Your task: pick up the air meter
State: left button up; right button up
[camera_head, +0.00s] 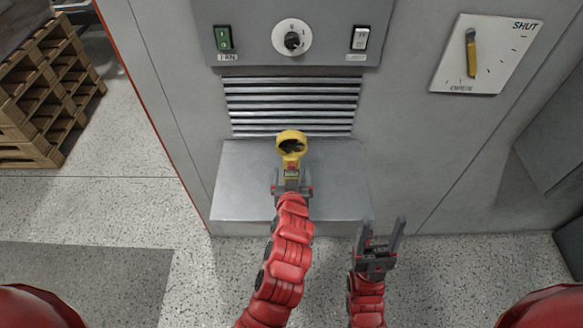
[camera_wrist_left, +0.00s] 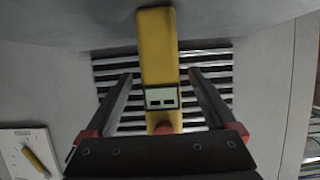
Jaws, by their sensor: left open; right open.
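The yellow air meter (camera_head: 291,145) has a round ring head and a small display on its handle. In the head view it is over the grey shelf (camera_head: 240,190), in front of the vent. My left gripper (camera_head: 292,180) is at the lower end of its handle. In the left wrist view the air meter (camera_wrist_left: 157,50) lies between the two open fingers of my left gripper (camera_wrist_left: 160,88), with a visible gap on each side. Whether it rests on the shelf is unclear. My right gripper (camera_head: 382,232) is open and empty, lower right of the shelf.
A slatted vent (camera_head: 245,105) is behind the shelf. Above it is a panel with a green switch (camera_head: 223,38), a dial (camera_head: 291,39) and a light switch (camera_head: 360,39). A yellow lever (camera_head: 471,55) is on a white plate at right. Wooden pallets (camera_head: 40,90) stand far left.

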pick_arm(q)
jog(key=shift+x, duration=0.8)
grip_shut()
